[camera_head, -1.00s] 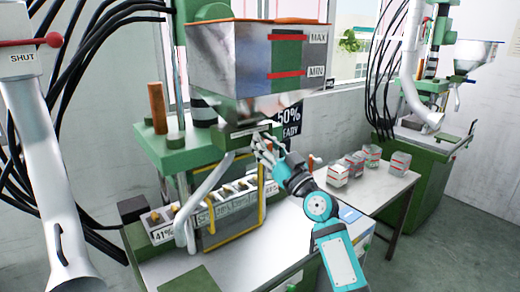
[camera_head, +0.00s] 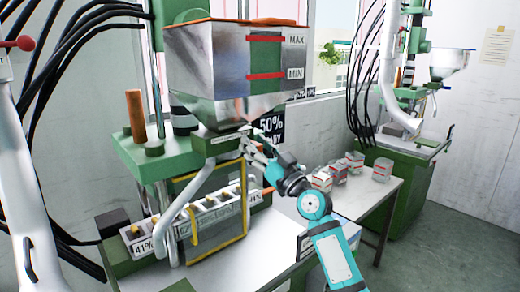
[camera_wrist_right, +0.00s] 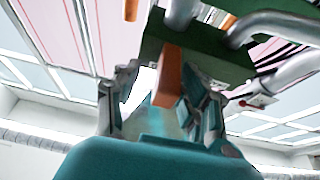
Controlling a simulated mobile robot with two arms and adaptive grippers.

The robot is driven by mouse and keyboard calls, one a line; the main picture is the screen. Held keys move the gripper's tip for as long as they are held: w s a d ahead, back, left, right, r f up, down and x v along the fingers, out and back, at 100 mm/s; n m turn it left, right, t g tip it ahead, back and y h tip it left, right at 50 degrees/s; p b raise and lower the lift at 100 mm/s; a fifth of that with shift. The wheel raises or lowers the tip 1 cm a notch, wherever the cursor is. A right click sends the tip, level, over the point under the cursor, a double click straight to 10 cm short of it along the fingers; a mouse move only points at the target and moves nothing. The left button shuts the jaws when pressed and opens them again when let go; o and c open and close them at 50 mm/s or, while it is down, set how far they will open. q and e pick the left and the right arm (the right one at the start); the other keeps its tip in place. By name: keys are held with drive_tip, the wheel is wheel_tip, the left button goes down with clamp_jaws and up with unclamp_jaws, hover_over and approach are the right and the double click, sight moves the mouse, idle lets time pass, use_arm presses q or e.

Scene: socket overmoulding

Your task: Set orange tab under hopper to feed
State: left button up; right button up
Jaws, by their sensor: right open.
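The metal hopper (camera_head: 207,62) with MAX and MIN labels stands above the green machine. My right gripper (camera_head: 250,143) is just below the hopper's outlet, at the right end of a dark green block. In the right wrist view, the orange tab (camera_wrist_right: 169,76) hangs below the dark green underside, between the two open fingers of my right gripper (camera_wrist_right: 160,84). I cannot tell whether either finger touches it. In the head view the tab is not distinguishable behind the gripper. My left gripper is not in view.
A grey pipe (camera_head: 190,207) bends down left of my gripper. A yellow-edged frame (camera_head: 218,225) stands below it.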

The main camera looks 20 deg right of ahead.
drive_tip(key=v, duration=1.2)
